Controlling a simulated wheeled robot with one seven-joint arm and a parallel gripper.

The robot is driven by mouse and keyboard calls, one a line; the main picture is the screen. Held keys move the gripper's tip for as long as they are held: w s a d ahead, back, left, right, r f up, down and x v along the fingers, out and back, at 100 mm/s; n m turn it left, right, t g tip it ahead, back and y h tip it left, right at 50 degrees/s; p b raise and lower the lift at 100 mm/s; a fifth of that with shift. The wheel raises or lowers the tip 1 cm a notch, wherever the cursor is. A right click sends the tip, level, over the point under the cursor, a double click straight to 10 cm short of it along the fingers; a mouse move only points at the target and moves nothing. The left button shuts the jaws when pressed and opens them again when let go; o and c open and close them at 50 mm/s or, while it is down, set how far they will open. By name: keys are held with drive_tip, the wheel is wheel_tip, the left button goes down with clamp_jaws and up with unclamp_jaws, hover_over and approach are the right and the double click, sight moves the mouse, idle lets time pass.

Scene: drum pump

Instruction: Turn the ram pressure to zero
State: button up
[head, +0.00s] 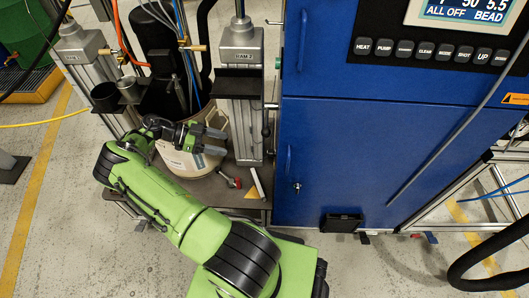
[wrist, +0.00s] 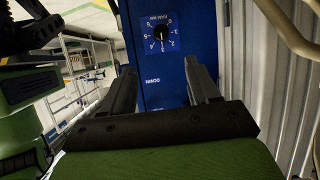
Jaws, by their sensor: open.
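In the wrist view, a dark blue panel carries a round dial with a knob (wrist: 161,36), ringed by white numbers and with a label above that starts with "RAM". The knob's white mark looks about upright, but I cannot tell which number it points to. My gripper (wrist: 160,66) is open and empty, its two fingers reaching toward the panel on either side of the dial in the picture, apart from the knob. In the head view my gripper (head: 220,140) is over the pale drum (head: 188,158), left of the blue cabinet (head: 355,150). The dial is hidden there.
The RAM 2 column (head: 240,95) stands between my gripper and the cabinet, and the RAM 1 column (head: 85,60) is at the left. A black hose (head: 490,265) curves at the lower right.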

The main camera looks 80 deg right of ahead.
sight(272, 153)
drive_tip(key=b+x, duration=0.2)
drive_tip(key=x, duration=1.4)
drive_tip(key=shift+s+d, duration=0.1)
drive_tip(key=shift+d, duration=0.05)
drive_tip(key=shift+c, duration=0.2)
drive_tip(key=c, duration=1)
